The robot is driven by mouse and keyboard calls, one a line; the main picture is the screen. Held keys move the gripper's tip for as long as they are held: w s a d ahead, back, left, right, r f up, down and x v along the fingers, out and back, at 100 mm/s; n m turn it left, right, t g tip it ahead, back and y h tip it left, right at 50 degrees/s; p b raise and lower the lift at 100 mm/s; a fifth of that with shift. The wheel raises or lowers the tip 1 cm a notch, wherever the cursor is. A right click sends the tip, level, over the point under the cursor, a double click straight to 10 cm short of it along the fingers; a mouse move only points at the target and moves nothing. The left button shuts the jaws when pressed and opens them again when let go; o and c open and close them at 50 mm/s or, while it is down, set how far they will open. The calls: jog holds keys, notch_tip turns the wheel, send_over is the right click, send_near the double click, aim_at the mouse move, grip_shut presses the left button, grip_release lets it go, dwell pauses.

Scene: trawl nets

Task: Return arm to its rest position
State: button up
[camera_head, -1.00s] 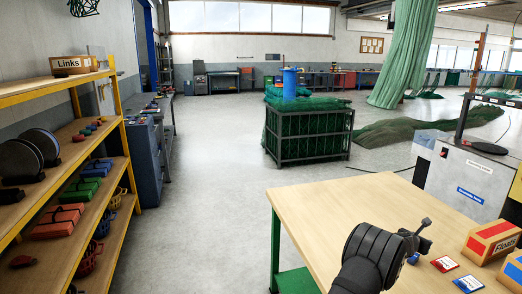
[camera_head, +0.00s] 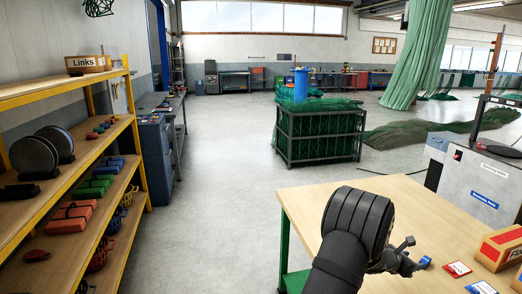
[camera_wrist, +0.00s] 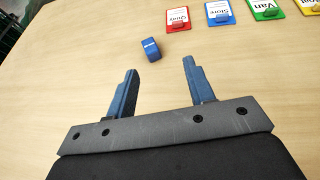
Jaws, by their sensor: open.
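My gripper (camera_head: 402,260) is over the wooden table (camera_head: 312,207) in the head view, at the end of my dark arm. In the wrist view my gripper (camera_wrist: 163,82) has its two blue-grey fingers spread wide, with only bare tabletop between them. A small blue block with a light label (camera_wrist: 150,50) lies on the table just beyond the fingertips, apart from them. It also shows beside my gripper in the head view (camera_head: 425,262).
A red card (camera_wrist: 178,19), a blue card (camera_wrist: 220,12), a green card (camera_wrist: 265,9) and a yellow card (camera_wrist: 309,6) lie in a row. A box of floats (camera_head: 499,247) stands on the table's right. Shelves (camera_head: 92,148) stand left; the floor between is clear.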

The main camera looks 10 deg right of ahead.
jog(key=s+a+r+m+g, duration=0.1)
jog(key=s+a+r+g, duration=0.1)
jog(key=s+a, duration=0.6)
jog(key=a, duration=0.5)
jog(key=shift+m, duration=0.4)
jog(key=w+d+f+n+t, duration=0.1)
jog(key=w+d, duration=0.4)
jog(key=d, duration=0.4)
jog(key=w+d+f+n+t, duration=0.1)
jog(key=w+d, duration=0.4)
jog(key=d, duration=0.4)
jog(key=shift+w+f+n+t, duration=0.15)
jog(key=shift+f+n+t, duration=0.15)
jog(key=shift+t, duration=0.1)
jog(key=shift+a, duration=0.15)
